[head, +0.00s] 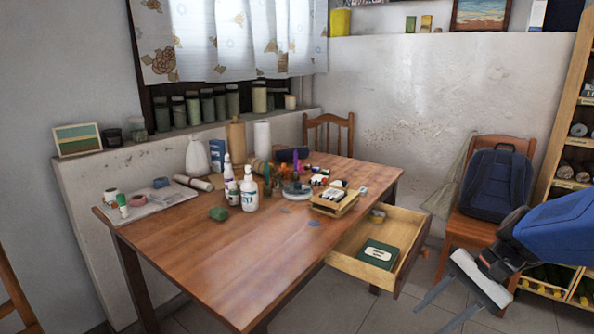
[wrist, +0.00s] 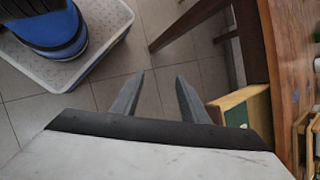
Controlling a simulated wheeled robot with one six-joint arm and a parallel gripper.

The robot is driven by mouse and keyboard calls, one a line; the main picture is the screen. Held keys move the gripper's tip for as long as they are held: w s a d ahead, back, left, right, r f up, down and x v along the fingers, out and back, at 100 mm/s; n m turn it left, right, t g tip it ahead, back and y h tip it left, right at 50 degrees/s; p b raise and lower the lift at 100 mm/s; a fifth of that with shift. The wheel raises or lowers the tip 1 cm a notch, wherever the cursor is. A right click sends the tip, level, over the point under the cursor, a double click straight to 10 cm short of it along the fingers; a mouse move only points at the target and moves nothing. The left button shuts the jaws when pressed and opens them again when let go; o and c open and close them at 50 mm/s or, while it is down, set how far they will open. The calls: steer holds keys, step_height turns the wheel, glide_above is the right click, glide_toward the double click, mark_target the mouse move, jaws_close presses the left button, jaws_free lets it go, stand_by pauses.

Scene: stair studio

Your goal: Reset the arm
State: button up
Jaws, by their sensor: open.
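My gripper (head: 442,309) is at the lower right of the head view, in front of the chair and to the right of the open drawer. Its two grey fingers are apart with nothing between them. In the wrist view my gripper (wrist: 157,80) points down over the tiled floor, fingers spread and empty. My blue arm enters the head view from the right edge.
An open wooden drawer (head: 409,245) holding a dark green box (head: 378,254) sticks out from the cluttered wooden table (head: 238,285). A wooden chair (head: 468,229) with a dark blue backpack (head: 497,184) stands behind my gripper. A shelf (head: 567,120) is at the far right.

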steer(key=s+r+n+t+h, duration=0.3)
steer(key=s+n+t+h, duration=0.1)
steer(key=s+n+h, duration=0.3)
steer(key=s+a+n, duration=0.1)
steer(key=s+n, duration=0.1)
steer(key=n, duration=0.1)
steer(key=shift+s+n+t, duration=0.2)
steer(key=shift+n+t, duration=0.1)
steer(key=shift+t, duration=0.1)
